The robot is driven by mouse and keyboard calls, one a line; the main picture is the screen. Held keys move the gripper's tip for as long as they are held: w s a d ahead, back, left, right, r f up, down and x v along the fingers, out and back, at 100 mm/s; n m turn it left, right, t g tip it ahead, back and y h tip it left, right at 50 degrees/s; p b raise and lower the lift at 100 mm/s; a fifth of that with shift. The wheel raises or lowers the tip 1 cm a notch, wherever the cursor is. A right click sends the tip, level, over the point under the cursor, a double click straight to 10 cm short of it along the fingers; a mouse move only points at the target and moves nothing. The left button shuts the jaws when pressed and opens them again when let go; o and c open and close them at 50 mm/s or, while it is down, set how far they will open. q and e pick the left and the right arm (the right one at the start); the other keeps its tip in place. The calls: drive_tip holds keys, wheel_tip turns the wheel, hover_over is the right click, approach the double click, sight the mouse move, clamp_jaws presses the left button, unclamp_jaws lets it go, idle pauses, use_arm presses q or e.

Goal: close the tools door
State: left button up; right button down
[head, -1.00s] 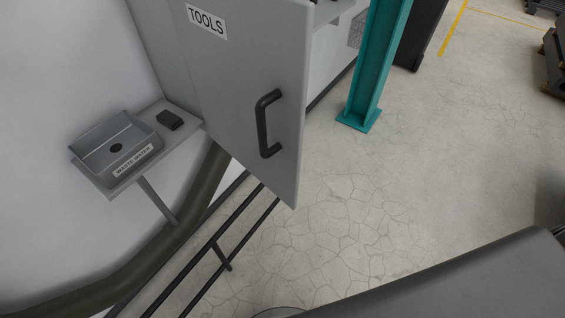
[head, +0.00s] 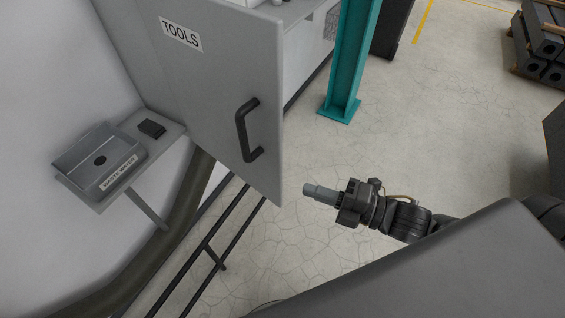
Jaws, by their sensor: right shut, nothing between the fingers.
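The grey tools door (head: 215,75) stands open in the upper middle of the head view, with a white TOOLS label (head: 180,34) near its top. A black bar handle (head: 242,130) is on its face, near the free edge. My right gripper (head: 308,189) is to the right of the door's lower corner, apart from it, with its fingers pointing left. It is shut and empty. My left gripper is out of the picture.
A grey shelf at the left holds a waste water basin (head: 84,178) and a small black block (head: 152,129). Dark rails (head: 207,250) run below the door. A teal column (head: 348,62) stands behind it.

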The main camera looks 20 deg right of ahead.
sight(282, 167)
drive_tip(key=shift+n+y, duration=0.3)
drive_tip(key=shift+n, duration=0.1)
drive_tip(key=p+x, duration=0.1)
drive_tip(key=x, duration=0.2)
drive_tip(key=r+p+x, duration=0.1)
drive_tip(key=p+x, duration=0.1)
drive_tip(key=x, duration=0.1)
drive_tip(key=w+d+p+x, duration=0.1)
drive_tip(key=x, duration=0.2)
drive_tip(key=shift+w+r+p, duration=0.15)
drive_tip(key=shift+r+p, duration=0.1)
drive_tip(key=shift+p, duration=0.05)
drive_tip(key=shift+w+d+f, duration=0.15)
drive_tip(key=shift+w+d, duration=0.1)
drive_tip(key=shift+d, duration=0.25)
